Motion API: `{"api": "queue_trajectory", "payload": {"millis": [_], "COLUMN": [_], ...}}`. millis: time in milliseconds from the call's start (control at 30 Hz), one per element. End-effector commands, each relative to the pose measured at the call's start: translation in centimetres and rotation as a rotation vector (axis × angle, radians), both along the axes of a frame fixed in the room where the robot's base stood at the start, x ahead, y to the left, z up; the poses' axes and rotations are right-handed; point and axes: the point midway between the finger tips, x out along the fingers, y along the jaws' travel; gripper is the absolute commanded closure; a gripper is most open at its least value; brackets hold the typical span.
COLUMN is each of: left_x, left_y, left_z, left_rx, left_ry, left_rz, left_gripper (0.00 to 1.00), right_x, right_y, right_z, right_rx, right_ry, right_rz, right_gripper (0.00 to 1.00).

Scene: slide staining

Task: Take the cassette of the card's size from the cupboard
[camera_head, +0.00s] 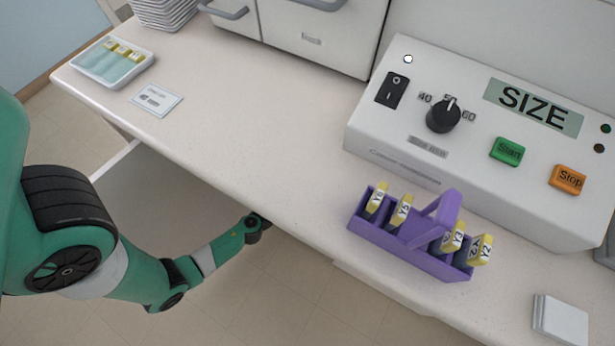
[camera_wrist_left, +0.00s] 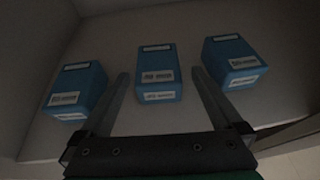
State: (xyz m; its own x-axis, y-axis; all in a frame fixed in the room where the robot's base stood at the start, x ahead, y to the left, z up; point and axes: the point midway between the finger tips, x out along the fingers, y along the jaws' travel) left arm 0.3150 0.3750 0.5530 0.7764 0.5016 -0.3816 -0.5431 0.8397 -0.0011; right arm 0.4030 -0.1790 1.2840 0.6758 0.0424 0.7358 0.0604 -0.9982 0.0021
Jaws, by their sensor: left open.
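Three blue cassettes with white labels stand in a row on a pale surface inside the dim cupboard (camera_wrist_left: 190,25) in the left wrist view: left (camera_wrist_left: 80,85), middle (camera_wrist_left: 158,70) and right (camera_wrist_left: 230,60). The label print is too small to read. My left gripper (camera_wrist_left: 160,74) is open, its fingers pointing at the middle cassette, one toward each side of it. I cannot tell whether they touch it. In the head view my left arm reaches under the counter, hiding that gripper. A white card (camera_head: 155,98) lies on the counter; its print is unreadable. My right gripper is not in view.
On the counter (camera_head: 240,110) are a tray of yellow-topped slides (camera_head: 90,70), a purple carrier (camera_head: 420,258) with several labelled slides, and a white machine (camera_head: 400,140) whose display reads SIZE. A white stack (camera_head: 562,318) lies at lower right.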

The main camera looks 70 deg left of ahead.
Motion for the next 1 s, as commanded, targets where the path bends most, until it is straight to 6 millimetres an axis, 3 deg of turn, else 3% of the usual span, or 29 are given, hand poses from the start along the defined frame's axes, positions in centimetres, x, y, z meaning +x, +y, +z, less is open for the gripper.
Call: {"api": "queue_trajectory", "payload": {"millis": [167, 467, 700, 767, 1000], "left_x": [0.4, 3.7, 3.9, 3.9, 3.9], "left_y": [0.3, 2.7, 2.9, 2.9, 2.9], "left_z": [-0.3, -2.5, -2.5, -2.5, -2.5], "left_rx": [0.001, 0.001, 0.001, 0.001, 0.001], "left_ry": [0.0, -0.001, 0.001, 0.001, 0.001], "left_rz": [0.0, 0.001, 0.0, 0.0, 0.0], "left_gripper": [0.0, 0.0, 0.0, 0.07, 0.5], "right_x": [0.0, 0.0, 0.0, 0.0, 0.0], "right_y": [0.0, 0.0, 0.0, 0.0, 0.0], "right_z": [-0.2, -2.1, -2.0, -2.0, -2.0], "right_rx": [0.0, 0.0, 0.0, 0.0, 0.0], "right_ry": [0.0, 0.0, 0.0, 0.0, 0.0], "right_rz": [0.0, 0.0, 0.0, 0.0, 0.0], "right_gripper": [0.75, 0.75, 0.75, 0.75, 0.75]}}
